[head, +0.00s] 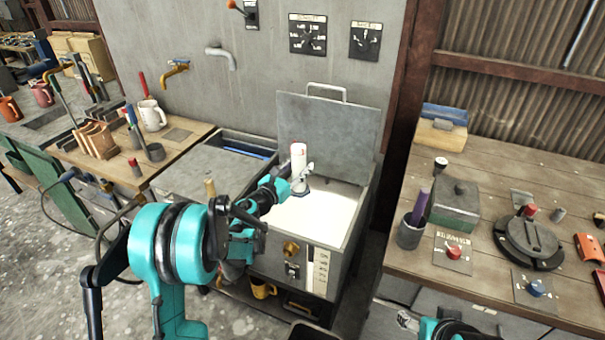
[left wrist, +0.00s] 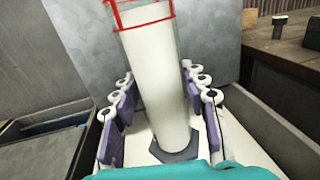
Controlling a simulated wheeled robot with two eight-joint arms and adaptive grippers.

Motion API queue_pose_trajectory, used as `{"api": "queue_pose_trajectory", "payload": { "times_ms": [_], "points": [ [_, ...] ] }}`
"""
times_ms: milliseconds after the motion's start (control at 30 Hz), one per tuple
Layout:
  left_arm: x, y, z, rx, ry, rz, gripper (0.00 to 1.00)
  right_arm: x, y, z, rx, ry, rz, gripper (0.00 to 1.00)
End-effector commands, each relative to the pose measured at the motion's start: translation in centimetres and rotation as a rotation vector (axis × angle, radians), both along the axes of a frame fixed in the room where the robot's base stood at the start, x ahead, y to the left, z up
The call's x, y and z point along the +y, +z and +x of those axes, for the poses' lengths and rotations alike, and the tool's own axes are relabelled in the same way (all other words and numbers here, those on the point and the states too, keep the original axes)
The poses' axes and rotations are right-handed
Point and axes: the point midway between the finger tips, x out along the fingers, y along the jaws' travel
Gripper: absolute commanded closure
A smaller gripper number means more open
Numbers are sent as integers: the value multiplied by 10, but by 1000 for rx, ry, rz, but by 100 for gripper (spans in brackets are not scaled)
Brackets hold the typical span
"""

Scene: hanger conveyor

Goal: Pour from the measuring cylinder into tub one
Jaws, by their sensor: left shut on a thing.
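The measuring cylinder (head: 298,162) is white with a red-marked top and stands about upright over the open tub (head: 346,240) of white contents. In the left wrist view the cylinder (left wrist: 158,85) shows a pale filling below red lines and a dark hexagonal foot. My left gripper (head: 295,184) is shut on the cylinder, with its fingers (left wrist: 160,105) on both sides. Whether the foot touches the white surface is unclear. I cannot read which tub is tub one. Part of my right arm shows at the bottom edge; its fingertips are not visible.
A raised grey lid (head: 328,130) stands behind the open tub. Another basin (head: 245,146) with a blue item lies to its left. A mug (head: 151,115) stands on the left bench.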

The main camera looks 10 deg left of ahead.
Motion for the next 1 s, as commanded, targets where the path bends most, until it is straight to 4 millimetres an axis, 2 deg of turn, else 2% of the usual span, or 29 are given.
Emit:
{"api": "queue_pose_trajectory", "payload": {
  "times_ms": [33,167,367,733,1000],
  "points": [
    [6,-8,8,-1,-28,-1,100,0,-12,0,0,0,0,30],
    [10,-8,17,-1,-83,1,100,0,-17,0,0,0,0,30],
    [13,-10,18,-6,-93,37,100,0,-16,0,0,0,0,30],
    [27,-30,21,-25,-91,172,100,0,-22,0,0,0,0,30],
    [43,-25,24,-50,-93,348,100,0,-10,0,0,0,0,30]
  ]
}}
